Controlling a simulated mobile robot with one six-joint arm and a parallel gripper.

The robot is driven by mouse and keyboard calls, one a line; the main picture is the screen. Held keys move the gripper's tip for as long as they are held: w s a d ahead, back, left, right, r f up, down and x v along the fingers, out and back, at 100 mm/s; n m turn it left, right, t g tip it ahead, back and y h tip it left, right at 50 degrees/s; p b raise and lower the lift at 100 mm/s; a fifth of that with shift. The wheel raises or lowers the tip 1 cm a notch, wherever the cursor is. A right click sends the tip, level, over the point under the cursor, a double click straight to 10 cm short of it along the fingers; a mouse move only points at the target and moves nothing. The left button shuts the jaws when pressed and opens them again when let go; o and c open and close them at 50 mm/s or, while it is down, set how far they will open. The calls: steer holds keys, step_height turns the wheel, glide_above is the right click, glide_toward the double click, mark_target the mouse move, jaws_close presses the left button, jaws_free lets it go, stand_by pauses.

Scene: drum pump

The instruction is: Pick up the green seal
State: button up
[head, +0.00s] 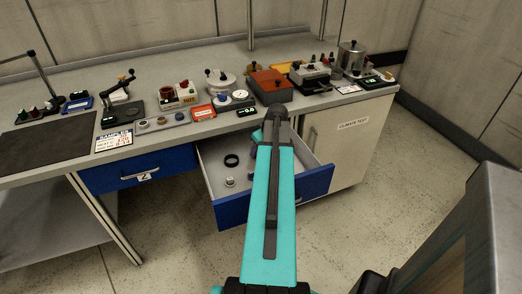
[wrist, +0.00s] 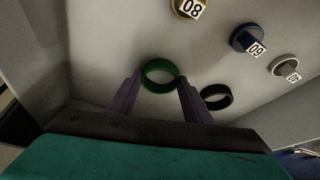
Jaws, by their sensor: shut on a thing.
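The green seal (wrist: 160,87) is a ring between the two fingertips of my gripper (wrist: 159,80) in the wrist view. The fingers are shut on it from both sides, with its opening facing the camera. I cannot tell whether it still touches the drawer floor. In the head view my arm hides the seal and the fingertips, which are at the open drawer (head: 211,172).
A black ring (wrist: 216,97) lies right of my fingers in the drawer. Numbered gold (wrist: 189,9), blue (wrist: 246,41) and pale (wrist: 286,67) pieces stand beyond. The blue drawer front (head: 318,187) juts out. The worktop above holds many devices, including an orange-red box (head: 270,84).

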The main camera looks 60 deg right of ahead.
steer(key=shift+r, duration=1.25)
steer(key=s+a, duration=0.1)
steer(key=s, duration=0.3)
steer(key=s+a+r+b, duration=0.1)
steer(key=s+a, duration=0.1)
steer(key=s, duration=0.3)
steer(key=s+a+r+b, duration=0.1)
steer(key=s+a, duration=0.1)
steer(key=s, duration=0.3)
steer(key=shift+a, duration=0.15)
steer(key=shift+s+r, duration=0.1)
steer(key=shift+s, duration=0.4)
steer(key=shift+r, duration=0.15)
steer(key=shift+r+p, duration=1.2)
steer(key=shift+r, duration=0.15)
steer(key=shift+w, duration=0.1)
